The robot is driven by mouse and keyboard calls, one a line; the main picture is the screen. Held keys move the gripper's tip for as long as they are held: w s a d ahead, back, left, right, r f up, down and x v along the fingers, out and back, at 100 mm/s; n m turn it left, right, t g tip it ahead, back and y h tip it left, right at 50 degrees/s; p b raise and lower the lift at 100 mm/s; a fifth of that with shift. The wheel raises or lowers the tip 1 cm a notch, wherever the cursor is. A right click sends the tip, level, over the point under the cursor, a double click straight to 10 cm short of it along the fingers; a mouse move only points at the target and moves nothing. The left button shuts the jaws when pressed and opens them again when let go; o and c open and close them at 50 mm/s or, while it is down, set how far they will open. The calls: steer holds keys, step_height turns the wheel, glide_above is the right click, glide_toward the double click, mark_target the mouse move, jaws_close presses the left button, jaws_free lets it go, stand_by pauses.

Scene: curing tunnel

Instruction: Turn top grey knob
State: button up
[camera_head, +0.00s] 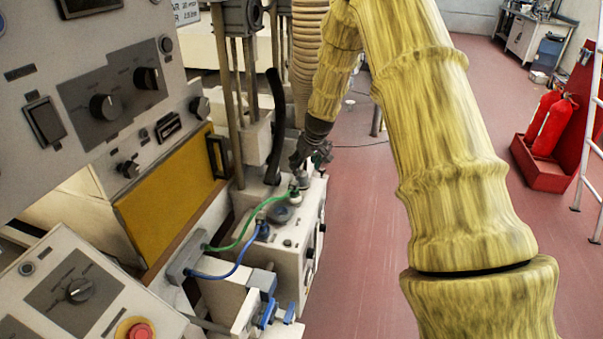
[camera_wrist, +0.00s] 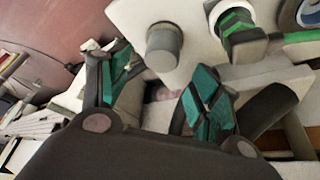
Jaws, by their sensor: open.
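A grey cylindrical knob (camera_wrist: 164,48) stands on the pale face of a box in the wrist view. My gripper (camera_wrist: 160,80) is open, its two green-padded fingers spread apart, with the knob just beyond and between the tips in the picture. I see no contact between fingers and knob. In the head view my gripper (camera_head: 309,162) hangs over the far end of the top of the white box (camera_head: 288,244). There the knob (camera_head: 303,182) is small and partly hidden below the fingers.
A green hose fitting (camera_wrist: 237,25) sits close beside the knob. A green hose (camera_head: 243,233) and a blue hose (camera_head: 222,272) loop from the box. A black lever (camera_head: 274,125) rises left of my gripper. Control panels fill the left; red floor (camera_head: 365,240) is open to the right.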

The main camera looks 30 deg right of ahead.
mark_target(302, 173)
steer(key=shift+p+x, duration=0.5)
steer(key=shift+x, duration=2.4)
steer(key=c, duration=1)
